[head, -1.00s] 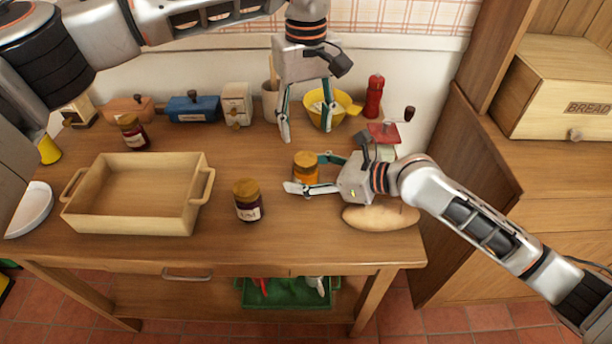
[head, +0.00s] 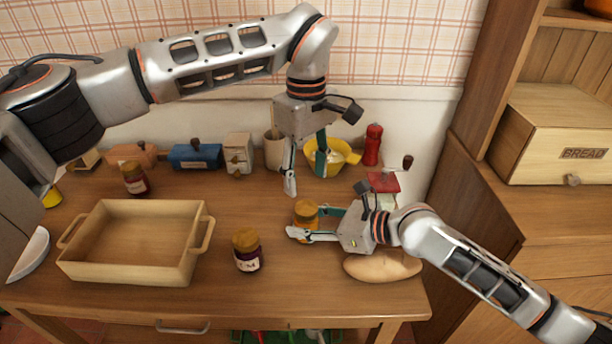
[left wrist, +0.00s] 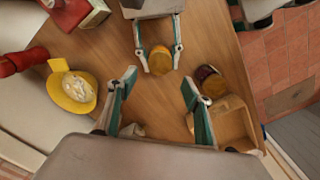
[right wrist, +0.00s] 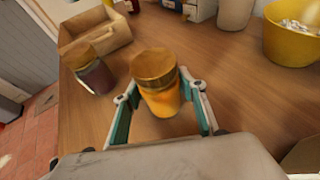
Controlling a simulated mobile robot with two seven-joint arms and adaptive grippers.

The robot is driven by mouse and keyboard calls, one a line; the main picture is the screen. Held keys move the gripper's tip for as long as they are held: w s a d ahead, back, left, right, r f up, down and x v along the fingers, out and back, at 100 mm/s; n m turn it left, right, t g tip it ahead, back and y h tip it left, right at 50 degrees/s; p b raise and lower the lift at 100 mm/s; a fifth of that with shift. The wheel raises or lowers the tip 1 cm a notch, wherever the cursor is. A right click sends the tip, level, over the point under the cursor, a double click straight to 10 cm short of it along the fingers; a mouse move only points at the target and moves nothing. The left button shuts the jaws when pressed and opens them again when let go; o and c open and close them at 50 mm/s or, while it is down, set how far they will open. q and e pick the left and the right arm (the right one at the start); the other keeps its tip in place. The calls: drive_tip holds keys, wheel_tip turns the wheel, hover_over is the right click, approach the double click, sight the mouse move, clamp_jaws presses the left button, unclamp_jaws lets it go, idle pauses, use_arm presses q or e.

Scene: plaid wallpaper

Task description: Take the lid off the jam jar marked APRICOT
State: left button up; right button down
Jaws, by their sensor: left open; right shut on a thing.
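The jar with orange contents and a golden-brown lid (head: 306,208) stands on the table; its label is not readable. My right gripper (head: 306,224) is shut on its body from the right, and the lid stays clear above the fingers. The jar also shows between the fingers in the right wrist view (right wrist: 160,98), upright with the lid on. My left gripper (head: 306,182) is open and empty, pointing down, just behind and above the jar. In the left wrist view the jar (left wrist: 160,61) lies beyond my open left fingertips (left wrist: 159,82).
A dark jar (head: 247,251), label ending in "UM", stands left of the held jar. Another dark jar (head: 135,180) is farther back. A wooden tray (head: 125,275) fills the left. A yellow bowl (head: 345,158), a red mill (head: 373,146) and a bread loaf (head: 383,266) are nearby.

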sight(306, 208)
use_arm(q)
drive_tip(key=shift+f, duration=4)
